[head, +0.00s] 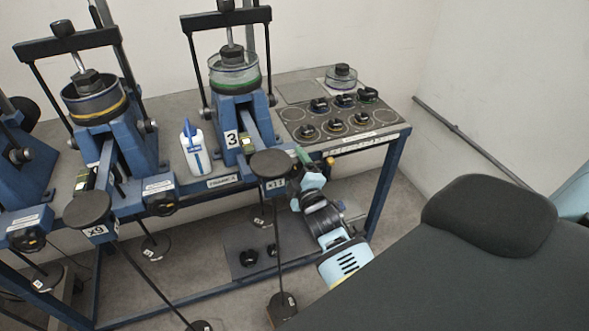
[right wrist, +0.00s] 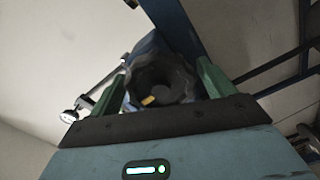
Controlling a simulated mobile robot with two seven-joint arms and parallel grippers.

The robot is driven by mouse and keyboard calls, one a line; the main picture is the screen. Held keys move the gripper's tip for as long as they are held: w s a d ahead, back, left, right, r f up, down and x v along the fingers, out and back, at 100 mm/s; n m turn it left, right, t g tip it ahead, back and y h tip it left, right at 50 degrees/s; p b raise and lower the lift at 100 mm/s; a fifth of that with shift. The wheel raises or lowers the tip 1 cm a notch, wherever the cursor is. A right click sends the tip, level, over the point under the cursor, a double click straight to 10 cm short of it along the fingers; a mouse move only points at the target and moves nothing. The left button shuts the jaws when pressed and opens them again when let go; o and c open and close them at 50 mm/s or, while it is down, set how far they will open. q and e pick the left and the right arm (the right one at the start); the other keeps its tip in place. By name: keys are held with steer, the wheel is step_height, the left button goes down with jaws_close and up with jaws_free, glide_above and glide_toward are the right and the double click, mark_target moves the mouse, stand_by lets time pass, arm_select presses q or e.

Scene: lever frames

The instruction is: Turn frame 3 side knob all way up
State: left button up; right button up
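Frame 3 (head: 251,114) is a blue lever press with a white "3" plate and a clear, green-ringed cup on top. A lever with a round black weight marked x11 (head: 271,165) sticks out at its front. My right gripper (head: 303,156) is at the right side of this frame, beside the weight. In the right wrist view a dark ridged knob (right wrist: 163,78) with a yellow mark lies between the green fingers of my right gripper (right wrist: 163,70). The fingers are wide apart around it; firm contact does not show. My left gripper is out of view.
Two similar blue frames stand to the left, one with an x9 weight (head: 88,208). A white bottle (head: 194,150) stands between frames. A panel with several black knobs (head: 335,121) lies to the right. Hanging rods with discs (head: 283,305) are close to my right arm.

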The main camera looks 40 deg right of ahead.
steer(key=shift+s+a, duration=0.1)
steer(key=shift+s, duration=0.15)
steer(key=p+v, duration=0.1)
steer(key=v, duration=0.3)
steer(key=shift+r, duration=0.15)
steer(key=shift+p+v, duration=0.45)
steer(key=shift+v, duration=0.45)
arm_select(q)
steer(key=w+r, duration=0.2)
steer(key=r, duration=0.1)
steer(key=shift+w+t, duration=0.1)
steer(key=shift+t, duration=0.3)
arm_select(e)
steer(key=shift+f, duration=0.2)
